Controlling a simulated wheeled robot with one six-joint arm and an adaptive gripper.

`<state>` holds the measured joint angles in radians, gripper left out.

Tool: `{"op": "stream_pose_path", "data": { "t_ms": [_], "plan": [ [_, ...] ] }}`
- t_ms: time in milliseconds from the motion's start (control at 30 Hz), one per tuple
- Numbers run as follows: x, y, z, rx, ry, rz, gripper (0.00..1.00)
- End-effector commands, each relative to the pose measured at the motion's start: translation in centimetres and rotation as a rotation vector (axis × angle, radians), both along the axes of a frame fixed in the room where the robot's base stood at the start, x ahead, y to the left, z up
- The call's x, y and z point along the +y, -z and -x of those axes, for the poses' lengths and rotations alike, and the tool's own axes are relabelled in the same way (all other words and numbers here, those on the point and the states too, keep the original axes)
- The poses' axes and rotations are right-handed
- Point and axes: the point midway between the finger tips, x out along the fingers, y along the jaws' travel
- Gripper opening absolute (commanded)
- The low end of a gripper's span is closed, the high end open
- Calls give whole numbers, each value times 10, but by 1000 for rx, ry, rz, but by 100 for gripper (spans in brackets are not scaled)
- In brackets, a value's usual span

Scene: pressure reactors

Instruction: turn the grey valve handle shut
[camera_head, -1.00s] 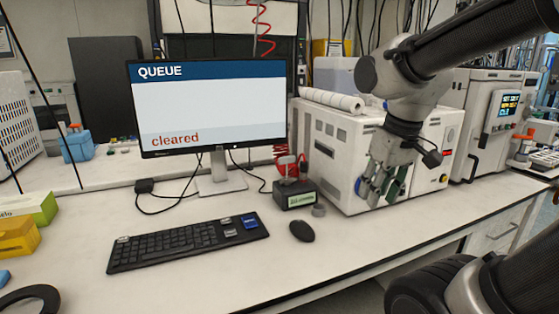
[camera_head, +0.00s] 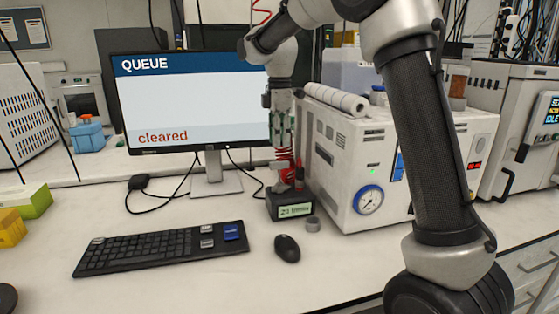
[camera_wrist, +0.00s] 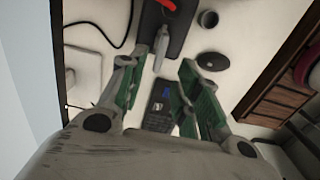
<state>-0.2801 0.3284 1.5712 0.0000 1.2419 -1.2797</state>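My gripper (camera_head: 282,140) points down in front of the monitor's right edge, above a black box (camera_head: 290,205) with a lit label and red and dark parts on top. In the wrist view my gripper's green-padded fingers (camera_wrist: 158,68) are spread apart, with nothing held between them. A slim light grey piece (camera_wrist: 161,45) shows between the fingers, by the black box (camera_wrist: 176,32); I cannot tell whether it is the valve handle. No grey valve handle is clearly recognisable in the head view. A white reactor cabinet (camera_head: 335,165) with a round blue-rimmed gauge (camera_head: 368,200) stands to the right.
A small grey cylinder (camera_head: 313,225) sits beside the black box. The monitor (camera_head: 190,100), keyboard (camera_head: 160,248) and mouse (camera_head: 287,248) occupy the bench's left and middle. A white roll (camera_head: 335,100) lies on the cabinet.

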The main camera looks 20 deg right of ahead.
Motion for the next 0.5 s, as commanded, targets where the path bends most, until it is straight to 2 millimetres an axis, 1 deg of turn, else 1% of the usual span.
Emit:
{"op": "stream_pose_path", "data": {
  "t_ms": [67,300,400,500],
  "plan": [
    [0,9,1,3,-14,1,33],
    [0,50,1,3,-13,1,33],
    [0,63,1,2,-12,1,33],
    [0,72,1,2,-12,1,33]
  ]
}}
